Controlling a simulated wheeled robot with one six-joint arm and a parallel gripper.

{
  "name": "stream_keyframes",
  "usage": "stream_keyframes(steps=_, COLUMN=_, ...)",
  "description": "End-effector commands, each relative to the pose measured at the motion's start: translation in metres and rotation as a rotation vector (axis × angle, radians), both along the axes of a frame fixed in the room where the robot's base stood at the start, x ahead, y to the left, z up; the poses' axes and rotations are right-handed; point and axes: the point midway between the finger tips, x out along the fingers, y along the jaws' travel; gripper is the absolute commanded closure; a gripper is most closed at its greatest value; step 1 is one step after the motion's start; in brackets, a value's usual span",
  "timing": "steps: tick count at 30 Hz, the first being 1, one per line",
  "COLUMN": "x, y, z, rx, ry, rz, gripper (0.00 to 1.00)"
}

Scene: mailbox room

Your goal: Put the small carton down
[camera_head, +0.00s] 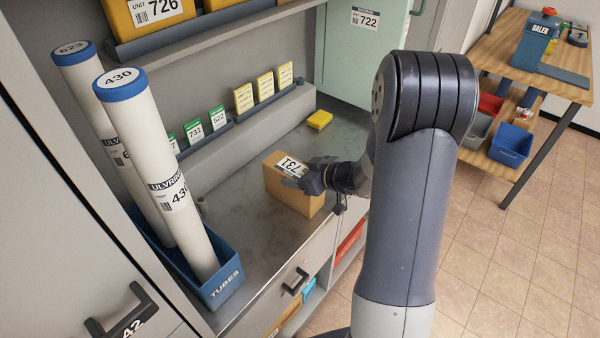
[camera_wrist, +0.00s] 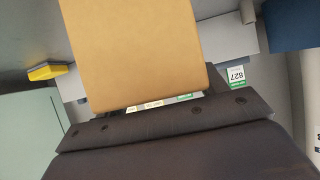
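The small carton (camera_head: 292,198) is a tan box with a white label reading 731. It stands upright at the grey counter (camera_head: 250,240), right of the middle; I cannot tell whether its base touches the surface or is just above it. My gripper (camera_head: 302,179) is at the carton's upper right edge, with a dark finger across the label, and appears shut on it. In the wrist view the carton (camera_wrist: 140,50) fills the upper middle, right against the dark gripper body; the fingertips are hidden there.
A blue bin (camera_head: 222,283) marked TUBES holds two tall white tubes (camera_head: 165,185) on the left. A small yellow box (camera_head: 319,120) lies behind the carton. Green and yellow cards (camera_head: 243,99) stand along the back ledge. Bare counter lies between bin and carton.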

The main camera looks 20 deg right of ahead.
Motion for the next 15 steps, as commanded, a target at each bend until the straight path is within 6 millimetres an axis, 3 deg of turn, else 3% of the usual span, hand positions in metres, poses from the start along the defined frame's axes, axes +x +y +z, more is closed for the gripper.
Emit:
stream_keyframes(steps=6, x=0.0, y=0.0, z=0.0004, rx=0.0, ry=0.0, rz=0.0, gripper=0.15)
stream_keyframes(steps=15, x=0.0002, y=-0.0001, z=0.0053, rx=-0.001, ry=-0.002, rz=0.0, gripper=0.15)
